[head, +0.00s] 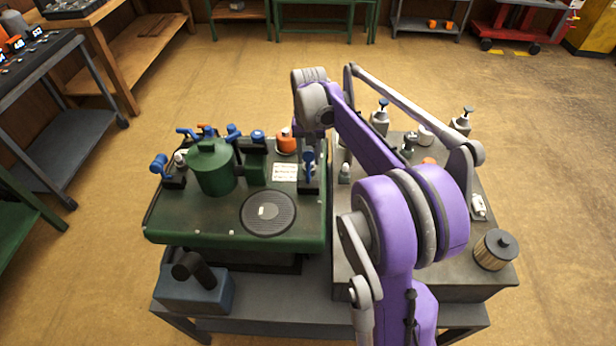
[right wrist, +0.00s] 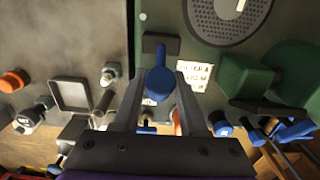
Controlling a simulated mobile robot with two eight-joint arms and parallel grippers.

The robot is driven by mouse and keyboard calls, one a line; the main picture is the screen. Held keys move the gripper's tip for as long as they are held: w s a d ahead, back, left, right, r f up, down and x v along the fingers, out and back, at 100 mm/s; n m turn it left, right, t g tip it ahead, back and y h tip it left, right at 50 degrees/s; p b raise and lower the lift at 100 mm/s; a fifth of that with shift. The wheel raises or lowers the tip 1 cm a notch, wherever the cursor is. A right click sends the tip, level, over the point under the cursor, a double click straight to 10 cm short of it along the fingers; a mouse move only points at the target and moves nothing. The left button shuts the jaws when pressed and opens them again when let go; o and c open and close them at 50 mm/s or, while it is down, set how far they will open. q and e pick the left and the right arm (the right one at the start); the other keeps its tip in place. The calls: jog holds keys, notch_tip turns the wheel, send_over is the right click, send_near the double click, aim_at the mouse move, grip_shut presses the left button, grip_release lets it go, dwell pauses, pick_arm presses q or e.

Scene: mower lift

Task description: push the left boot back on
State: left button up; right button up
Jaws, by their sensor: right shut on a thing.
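My right gripper (right wrist: 158,98) has its two fingers on either side of a blue, knob-topped boot (right wrist: 158,80), shut on it. The boot stands at the edge of the green deck, by a dark block (right wrist: 158,44). In the head view this blue boot (head: 308,157) is at the deck's right side, partly covered by my gripper. A similar blue boot (head: 158,164) leans on a dark block at the deck's left side. Which of the two is the task's left boot, I cannot tell. Whether the held boot is fully seated is hidden. My left gripper is out of view.
The green deck (head: 190,225) carries a green canister (head: 210,165), an orange cap (head: 286,142), a white label (head: 285,172) and a round grille (head: 267,212). A grey side table (head: 440,282) holds several small parts and a ribbed filter (head: 495,250). A blue-grey box (head: 195,292) sits below.

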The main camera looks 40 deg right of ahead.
jog(key=shift+w+d+f, duration=0.2)
jog(key=shift+w+d, duration=0.2)
jog(key=shift+w, duration=0.1)
jog(key=shift+w+d+f, duration=0.15)
jog(key=shift+w+d, duration=0.25)
jog(key=shift+w, duration=0.05)
jog(key=shift+w+d+f, duration=0.7)
jog(key=shift+w+f, duration=0.05)
jog(key=shift+w, duration=0.1)
jog(key=shift+w+d+f+b, duration=0.25)
jog(key=shift+w+f, duration=0.05)
jog(key=shift+f, duration=0.25)
jog(key=shift+w+d+f+b, duration=0.2)
jog(key=shift+w+d+f, duration=0.1)
jog(key=shift+f, duration=0.2)
jog(key=o, duration=0.8)
jog(key=shift+o, duration=0.2)
jog(key=shift+r, duration=0.1)
